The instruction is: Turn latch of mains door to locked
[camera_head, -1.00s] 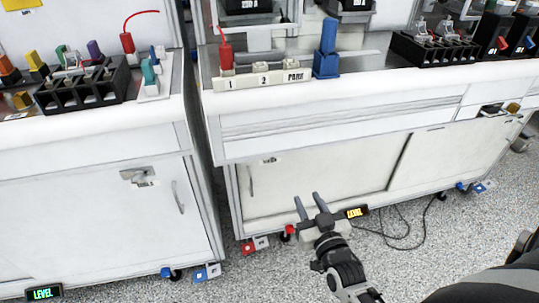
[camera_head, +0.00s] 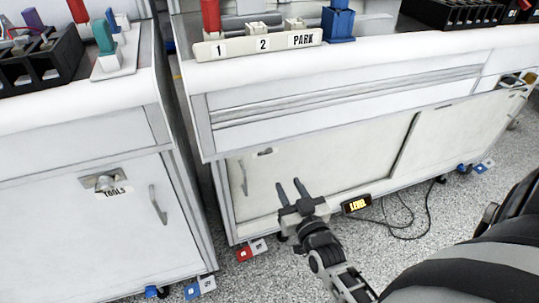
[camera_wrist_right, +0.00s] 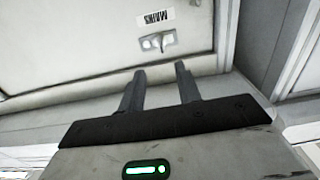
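The mains door (camera_head: 330,172) is the pale cabinet panel under the right-hand bench, with a vertical handle (camera_head: 243,178) at its left. Its small latch (camera_head: 264,152) is near the door's top left corner. In the right wrist view, the latch (camera_wrist_right: 157,41) shows beside an upside-down MAINS label (camera_wrist_right: 155,18). Its exact turn is too small to tell. My right gripper (camera_head: 290,185) is open and empty, in front of the door below the latch. In the right wrist view, my gripper (camera_wrist_right: 158,76) points toward the latch, apart from it. My left gripper is not in view.
The left cabinet (camera_head: 80,230) has a TOOLS label (camera_head: 118,191), a latch (camera_head: 103,180) and a handle (camera_head: 157,204). A numbered block with PARK (camera_head: 258,46) stands on the right bench. A LEVEL display (camera_head: 356,204) and cables (camera_head: 405,232) are low by the right cabinet.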

